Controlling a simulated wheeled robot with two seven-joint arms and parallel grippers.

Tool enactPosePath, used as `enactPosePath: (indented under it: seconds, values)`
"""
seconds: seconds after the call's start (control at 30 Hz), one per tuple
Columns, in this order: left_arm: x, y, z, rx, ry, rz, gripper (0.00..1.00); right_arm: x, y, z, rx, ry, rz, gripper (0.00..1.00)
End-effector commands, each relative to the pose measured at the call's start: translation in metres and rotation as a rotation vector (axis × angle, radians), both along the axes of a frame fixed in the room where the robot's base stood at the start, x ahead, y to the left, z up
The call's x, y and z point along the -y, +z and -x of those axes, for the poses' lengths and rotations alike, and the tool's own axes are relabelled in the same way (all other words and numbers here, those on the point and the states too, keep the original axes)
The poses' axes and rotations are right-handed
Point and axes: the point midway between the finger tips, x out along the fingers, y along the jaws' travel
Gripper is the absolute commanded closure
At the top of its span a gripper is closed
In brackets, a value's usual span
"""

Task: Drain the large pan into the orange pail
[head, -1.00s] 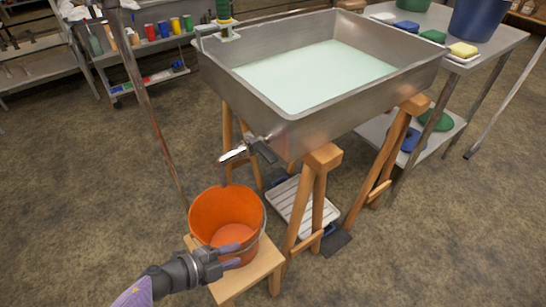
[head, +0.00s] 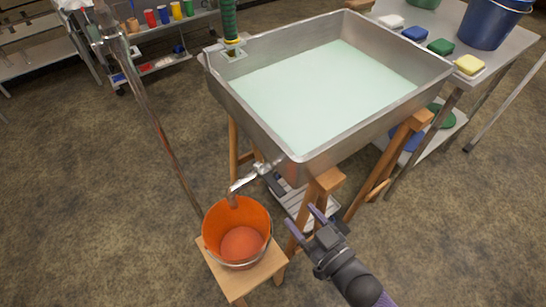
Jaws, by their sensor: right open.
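The large pan (head: 285,150) is a metal trough on wooden trestle legs, holding pale green liquid (head: 325,90). A metal spout (head: 245,180) with a dark handle (head: 272,182) sticks out from its near lower corner. The spout's tip appears over the far part of the orange pail's (head: 213,232) opening. The pail stands upright on a small wooden stool (head: 240,279); I see no liquid stream. My right gripper (head: 303,219) is open and empty, right of the pail and below the handle in the picture. My left gripper is out of view.
A trestle leg (head: 315,200) stands close to my right gripper. A slatted tray (head: 322,210) lies under the pan. A metal table (head: 515,48) at the back right holds sponges and a blue bucket (head: 490,25). A rusty pole (head: 160,125) stands left of the pail.

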Motion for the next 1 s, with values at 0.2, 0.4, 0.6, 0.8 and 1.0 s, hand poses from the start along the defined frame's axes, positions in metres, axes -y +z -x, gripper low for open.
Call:
enactPosePath:
  seconds: [0.2, 0.4, 0.6, 0.8, 1.0]
  values:
    - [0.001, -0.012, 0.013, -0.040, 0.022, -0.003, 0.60, -0.023, 0.002, -0.028, 0.019, 0.012, -0.014, 0.32]
    - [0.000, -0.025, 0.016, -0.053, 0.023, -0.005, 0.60, -0.048, 0.002, -0.062, 0.016, 0.011, -0.010, 0.32]
    - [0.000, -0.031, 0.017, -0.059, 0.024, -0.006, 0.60, -0.059, 0.003, -0.079, 0.014, 0.010, -0.010, 0.32]
    - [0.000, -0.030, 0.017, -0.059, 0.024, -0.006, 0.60, -0.061, 0.004, -0.080, 0.013, 0.009, -0.009, 0.32]
    - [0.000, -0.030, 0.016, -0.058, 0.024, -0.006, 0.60, -0.060, 0.004, -0.080, 0.013, 0.009, -0.009, 0.58]
